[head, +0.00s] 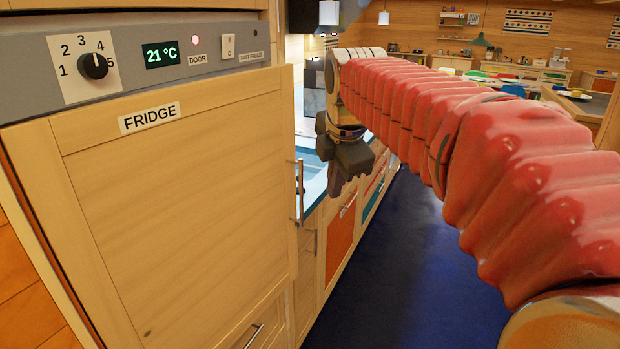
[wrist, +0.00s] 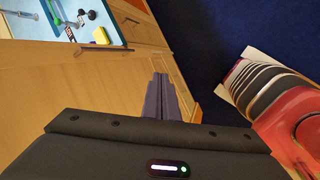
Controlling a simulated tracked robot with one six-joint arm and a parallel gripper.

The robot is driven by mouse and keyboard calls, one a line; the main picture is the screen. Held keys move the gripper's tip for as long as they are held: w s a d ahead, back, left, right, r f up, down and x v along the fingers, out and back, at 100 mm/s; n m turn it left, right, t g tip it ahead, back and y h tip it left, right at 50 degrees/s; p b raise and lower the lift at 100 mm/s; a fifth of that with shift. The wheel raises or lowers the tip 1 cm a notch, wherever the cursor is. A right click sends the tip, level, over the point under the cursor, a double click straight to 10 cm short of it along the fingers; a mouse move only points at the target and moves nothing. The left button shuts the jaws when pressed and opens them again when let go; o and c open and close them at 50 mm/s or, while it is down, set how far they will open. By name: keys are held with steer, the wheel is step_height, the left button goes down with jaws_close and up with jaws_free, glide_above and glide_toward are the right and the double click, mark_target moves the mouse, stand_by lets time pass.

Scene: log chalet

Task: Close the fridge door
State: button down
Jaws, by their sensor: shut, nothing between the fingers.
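The fridge door (head: 185,205) is a pale wooden panel labelled FRIDGE, at the left of the head view. Its right edge sticks out past the control panel above, and a dark line runs down its left side, so it looks slightly ajar. A slim upright handle (head: 299,190) shows at its right edge. My gripper (head: 345,190) is to the right of the door, pointing down and apart from the handle in the picture. In the wrist view its fingers (wrist: 160,98) are together and empty, over wooden fronts.
The control panel (head: 150,58) reads 21 °C, with a red light lit above DOOR. A blue-topped counter (head: 313,180) with drawers continues beyond the fridge. The blue floor (head: 395,270) is clear to the right of the cabinets.

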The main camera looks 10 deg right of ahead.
steer(key=s+d+f+m, duration=0.2)
steer(key=s+f+m, duration=0.5)
steer(key=s+m, duration=0.3)
steer(key=s+d+f+m, duration=0.1)
steer(key=s+f+m, duration=0.7)
steer(key=s, duration=0.8)
steer(key=m, duration=0.3)
steer(key=shift+d+f+m+t, duration=0.2)
steer(key=shift+d+m+t, duration=0.1)
steer(key=shift+d, duration=0.1)
